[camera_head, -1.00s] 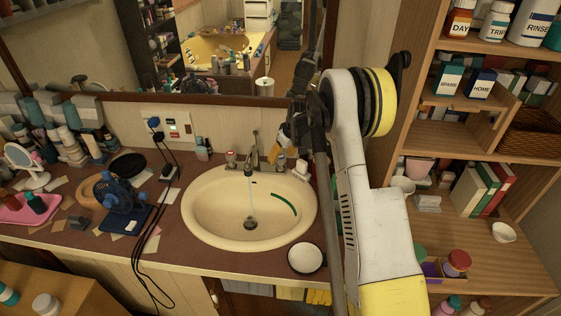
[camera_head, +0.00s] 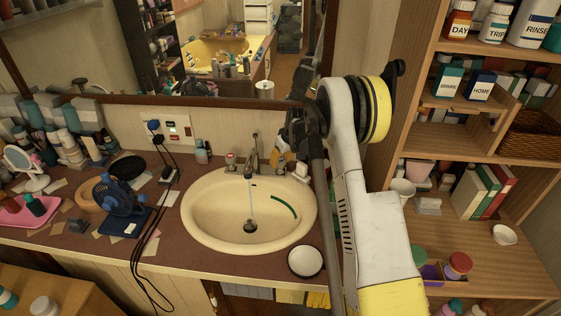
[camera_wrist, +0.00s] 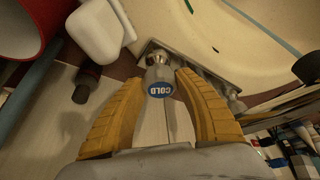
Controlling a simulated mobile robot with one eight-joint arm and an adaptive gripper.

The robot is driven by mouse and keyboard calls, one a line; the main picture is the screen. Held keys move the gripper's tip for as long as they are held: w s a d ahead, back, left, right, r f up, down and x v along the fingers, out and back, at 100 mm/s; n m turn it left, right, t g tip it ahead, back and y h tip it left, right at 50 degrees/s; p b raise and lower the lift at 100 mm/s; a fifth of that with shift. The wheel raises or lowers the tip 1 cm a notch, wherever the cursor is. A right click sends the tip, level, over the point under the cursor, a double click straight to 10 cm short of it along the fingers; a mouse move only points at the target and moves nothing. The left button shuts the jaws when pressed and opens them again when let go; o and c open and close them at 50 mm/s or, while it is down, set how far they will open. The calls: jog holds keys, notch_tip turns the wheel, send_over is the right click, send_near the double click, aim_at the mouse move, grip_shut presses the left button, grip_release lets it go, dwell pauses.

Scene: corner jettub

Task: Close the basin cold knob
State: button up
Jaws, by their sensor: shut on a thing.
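The basin cold knob (camera_wrist: 159,80) is a small metal knob with a blue cap lettered COLD. In the wrist view it sits between the two yellow finger pads of my gripper (camera_wrist: 160,84), which is shut on it. In the head view my gripper (camera_head: 282,158) is at the right rear of the basin (camera_head: 200,225), and the cold knob is hidden behind it. The faucet (camera_head: 254,152) stands in the middle, and a thin stream of water falls from it toward the drain. The hot knob (camera_head: 231,160) with a red cap is on the left.
A white bottle (camera_head: 301,170) stands close right of my gripper; in the wrist view a white object (camera_wrist: 98,30) is near the left finger. A white-topped cup (camera_head: 305,262) stands front right of the basin. A wooden shelf (camera_head: 480,140) fills the right. The mirror is behind.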

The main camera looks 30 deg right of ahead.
jog(key=shift+m+h+b, duration=0.3)
jog(key=shift+m+h, duration=0.3)
jog(key=shift+m, duration=0.95)
jog(key=shift+m+h+b, duration=0.3)
jog(key=shift+m+h, duration=0.3)
jog(key=shift+m, duration=0.95)
jog(key=o, duration=1.2)
jog(key=shift+f, duration=0.1)
jog(key=v, duration=1.2)
jog(key=shift+w, duration=0.15)
